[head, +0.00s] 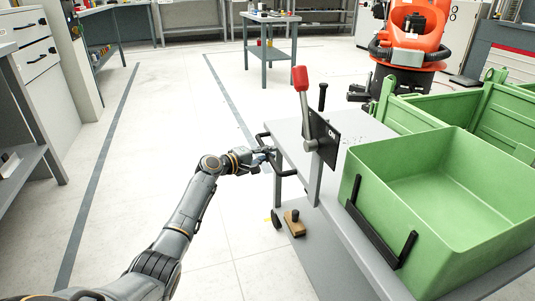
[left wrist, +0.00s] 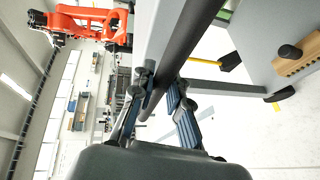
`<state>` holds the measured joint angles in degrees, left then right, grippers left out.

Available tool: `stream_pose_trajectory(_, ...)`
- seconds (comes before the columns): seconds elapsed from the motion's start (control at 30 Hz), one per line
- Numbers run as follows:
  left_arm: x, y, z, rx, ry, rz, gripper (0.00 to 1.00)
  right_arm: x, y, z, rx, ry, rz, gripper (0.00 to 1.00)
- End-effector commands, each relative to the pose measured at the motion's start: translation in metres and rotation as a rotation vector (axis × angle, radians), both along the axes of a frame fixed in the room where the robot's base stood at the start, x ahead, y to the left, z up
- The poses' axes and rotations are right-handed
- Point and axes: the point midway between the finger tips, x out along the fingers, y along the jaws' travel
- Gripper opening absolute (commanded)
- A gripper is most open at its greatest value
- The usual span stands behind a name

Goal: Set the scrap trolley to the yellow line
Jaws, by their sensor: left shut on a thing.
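The scrap trolley (head: 331,185) is a grey cart with a green bin (head: 487,228) on top, at the right of the head view. A black handle (head: 285,173) sticks out at its left end; in the left wrist view the handle is a dark bar (left wrist: 190,40). My left gripper (head: 264,157) is shut on this handle; its blue-padded fingers (left wrist: 158,105) lie on both sides of the bar. A short yellow strip (left wrist: 206,62) shows by a black wheel in the wrist view; I cannot tell whether it is the floor line. My right gripper is out of view.
A red-gripped lever (head: 301,79) with an ON plate rises from the trolley. A brown block with a black knob (head: 294,225) sits on its lower shelf. Green crates (head: 440,116) and an orange robot arm (head: 420,25) stand behind. The floor (head: 165,125) to the left is clear.

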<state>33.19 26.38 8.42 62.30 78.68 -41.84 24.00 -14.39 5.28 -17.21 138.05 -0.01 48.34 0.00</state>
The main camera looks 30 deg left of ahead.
Motion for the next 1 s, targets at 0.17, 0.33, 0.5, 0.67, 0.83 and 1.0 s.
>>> stream_pose_trajectory(0.17,-0.0008,0.0018,-0.0022,0.002,0.004,0.002,0.00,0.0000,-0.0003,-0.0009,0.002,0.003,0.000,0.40)
stream_pose_trajectory(0.33,-0.0009,0.0016,-0.0024,0.002,0.004,0.002,0.00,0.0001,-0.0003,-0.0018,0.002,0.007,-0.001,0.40)
stream_pose_trajectory(0.5,-0.0010,0.0014,-0.0025,0.002,0.005,0.001,0.23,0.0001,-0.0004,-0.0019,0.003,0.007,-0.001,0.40)
stream_pose_trajectory(0.67,-0.0007,0.0007,-0.0019,0.001,0.004,0.000,0.39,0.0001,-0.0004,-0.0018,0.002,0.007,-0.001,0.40)
stream_pose_trajectory(0.83,-0.0006,0.0001,-0.0014,0.001,0.003,-0.001,0.39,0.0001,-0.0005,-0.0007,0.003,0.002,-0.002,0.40)
stream_pose_trajectory(1.0,-0.0075,0.0030,-0.0011,0.003,0.003,0.000,0.39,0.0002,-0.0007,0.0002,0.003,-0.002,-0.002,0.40)
